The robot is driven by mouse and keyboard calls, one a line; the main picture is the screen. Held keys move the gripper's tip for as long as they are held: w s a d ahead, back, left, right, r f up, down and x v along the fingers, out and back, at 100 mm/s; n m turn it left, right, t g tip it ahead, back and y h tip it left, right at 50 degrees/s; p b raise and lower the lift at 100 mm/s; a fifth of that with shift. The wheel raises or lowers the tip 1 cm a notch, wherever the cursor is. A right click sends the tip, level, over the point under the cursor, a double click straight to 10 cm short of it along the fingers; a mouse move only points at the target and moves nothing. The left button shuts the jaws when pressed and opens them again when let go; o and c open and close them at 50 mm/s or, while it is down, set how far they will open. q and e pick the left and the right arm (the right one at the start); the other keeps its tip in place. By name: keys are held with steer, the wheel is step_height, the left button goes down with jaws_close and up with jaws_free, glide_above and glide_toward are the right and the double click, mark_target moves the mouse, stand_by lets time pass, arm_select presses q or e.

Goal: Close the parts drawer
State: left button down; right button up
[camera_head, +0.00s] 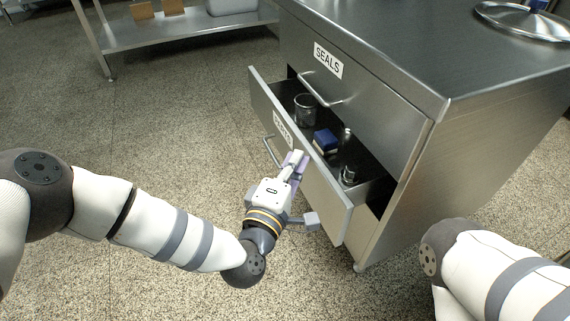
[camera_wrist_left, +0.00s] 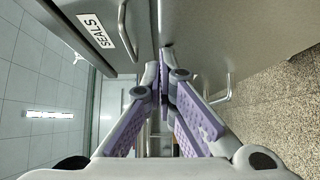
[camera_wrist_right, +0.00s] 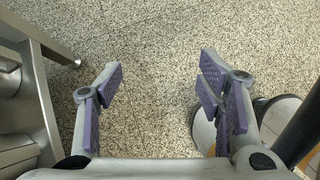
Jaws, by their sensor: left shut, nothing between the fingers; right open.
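The parts drawer (camera_head: 331,193) is pulled out of the steel cabinet, below the drawer labelled SEALS (camera_head: 368,110). It holds a metal cup (camera_head: 305,110), a blue box (camera_head: 325,140) and small metal parts. My left gripper (camera_head: 297,159) is shut and empty, with its fingertips at the outer face of the drawer front, beside the partly covered label. In the left wrist view its fingertips (camera_wrist_left: 167,75) are close to the drawer front; contact is hard to tell. My right gripper (camera_wrist_right: 161,85) is open and empty above the floor; in the head view its fingers are out of frame.
The parts drawer handle (camera_head: 271,152) is left of my left gripper. A steel shelf (camera_head: 180,32) stands at the back left. The speckled floor left of the cabinet is clear.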

arm_select(q)
steer(key=w+d+b, duration=0.3)
steer(key=d, duration=0.7)
steer(key=shift+w+b, duration=0.15)
steer(key=shift+b, duration=0.2)
arm_select(e)
steer(key=f, duration=0.1)
steer(key=s+f, duration=0.1)
steer(key=f, duration=0.1)
steer(key=shift+s+d+g, duration=0.1)
steer(key=shift+s+g, duration=0.15)
steer(key=shift+g, duration=0.15)
arm_select(q)
steer(key=shift+d+r, duration=0.15)
arm_select(e)
steer(key=shift+r, duration=0.1)
